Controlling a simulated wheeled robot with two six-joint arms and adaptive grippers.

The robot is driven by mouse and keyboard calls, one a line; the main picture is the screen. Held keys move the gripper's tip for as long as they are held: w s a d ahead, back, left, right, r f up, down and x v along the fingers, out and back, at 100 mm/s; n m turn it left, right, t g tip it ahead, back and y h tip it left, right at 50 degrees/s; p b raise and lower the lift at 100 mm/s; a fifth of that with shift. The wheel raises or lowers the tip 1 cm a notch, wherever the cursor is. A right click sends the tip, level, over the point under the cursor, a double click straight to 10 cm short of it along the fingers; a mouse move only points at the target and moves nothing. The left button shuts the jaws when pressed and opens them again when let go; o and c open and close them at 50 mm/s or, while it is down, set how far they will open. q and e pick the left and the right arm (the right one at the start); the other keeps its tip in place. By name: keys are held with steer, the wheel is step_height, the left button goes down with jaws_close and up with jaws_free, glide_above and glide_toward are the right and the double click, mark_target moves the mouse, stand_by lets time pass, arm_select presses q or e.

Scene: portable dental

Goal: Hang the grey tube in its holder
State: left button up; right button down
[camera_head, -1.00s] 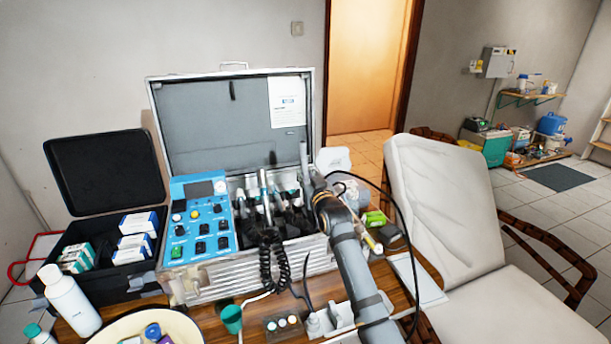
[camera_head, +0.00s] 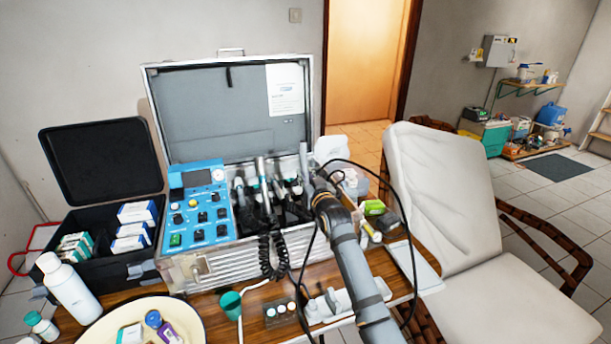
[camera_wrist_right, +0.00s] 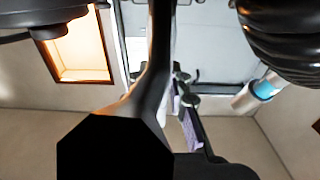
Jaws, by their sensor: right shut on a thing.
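My right gripper (camera_head: 311,183) is shut on the grey tube (camera_head: 303,158), which stands roughly upright at the right end of the open case (camera_head: 228,258). The gripper and wrist hide its lower part. The black holders (camera_head: 291,212) inside the case are just left of the gripper. Several handpieces, one a silver one (camera_head: 261,170), stand in that row. I cannot tell whether the tube touches a holder. In the right wrist view, dark parts block the middle, and a silver and blue tube (camera_wrist_right: 262,89) shows at the right. My left gripper is not in view.
A blue control panel (camera_head: 198,212) fills the case's left side. A black cable (camera_head: 390,192) loops around my right arm. Small boxes (camera_head: 374,208) lie right of the case. A green cup (camera_head: 230,303) and a bowl (camera_head: 185,311) are in front. A white chair (camera_head: 440,195) stands right.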

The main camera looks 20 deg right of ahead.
steer(key=shift+s+f+b, duration=0.2)
steer(key=shift+s+f, duration=0.05)
steer(key=shift+f, duration=0.2)
steer(key=shift+s+f+b, duration=0.15)
steer(key=shift+s+f, duration=0.05)
steer(key=shift+f, duration=0.75)
steer(key=c, duration=1.2)
jaws_free()
steer(key=shift+r, duration=0.1)
